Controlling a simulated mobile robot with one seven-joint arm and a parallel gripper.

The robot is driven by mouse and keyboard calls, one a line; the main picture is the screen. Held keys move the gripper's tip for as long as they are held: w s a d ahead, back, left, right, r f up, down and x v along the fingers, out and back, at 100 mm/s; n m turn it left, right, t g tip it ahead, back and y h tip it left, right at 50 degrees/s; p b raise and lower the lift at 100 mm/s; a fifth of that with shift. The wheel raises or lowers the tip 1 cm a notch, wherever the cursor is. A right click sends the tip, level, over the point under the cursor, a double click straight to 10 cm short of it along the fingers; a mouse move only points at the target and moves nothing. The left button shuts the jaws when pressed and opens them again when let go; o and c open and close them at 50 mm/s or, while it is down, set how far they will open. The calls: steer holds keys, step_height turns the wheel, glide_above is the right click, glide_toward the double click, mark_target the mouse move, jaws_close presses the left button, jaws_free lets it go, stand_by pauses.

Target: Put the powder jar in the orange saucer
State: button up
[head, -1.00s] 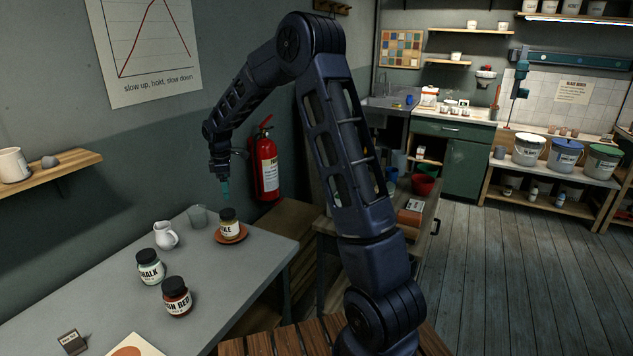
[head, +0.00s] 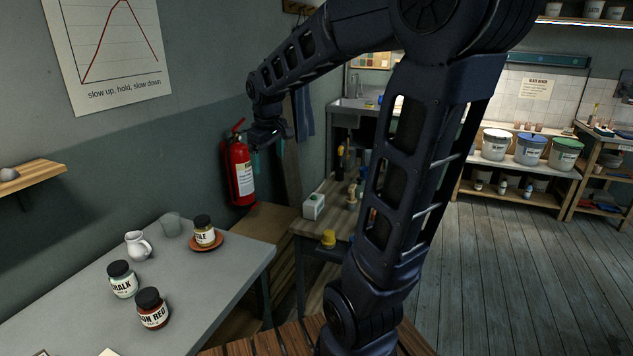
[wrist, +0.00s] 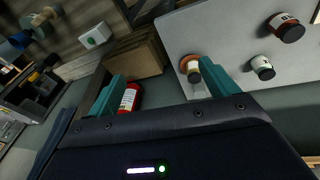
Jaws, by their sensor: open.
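A dark-lidded powder jar (head: 204,231) with a label ending in "LE" stands upright in the orange saucer (head: 220,243) near the far right corner of the grey table. In the wrist view, the jar (wrist: 194,76) and the saucer (wrist: 184,61) show beside the right finger, which partly covers them. Two similar jars, CHALK (head: 123,280) and IRON RED (head: 151,311), stand nearer on the table. My gripper (head: 268,153) is raised to the right of the saucer, in front of the fire extinguisher. In the wrist view, my gripper (wrist: 160,86) has its teal fingers apart with nothing between them.
A white jug (head: 137,246) and a clear cup (head: 171,225) stand left of the saucer. A red fire extinguisher (head: 241,172) hangs on the wall.

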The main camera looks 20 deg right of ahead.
steer(key=s+d+m+t, duration=0.1)
steer(key=s+d+m, duration=0.2)
steer(key=s, duration=0.5)
steer(key=s+d+f+m, duration=0.1)
steer(key=s+d+m, duration=0.3)
steer(key=s, duration=0.5)
steer(key=shift+s+d+t, duration=0.25)
steer(key=shift+t, duration=0.15)
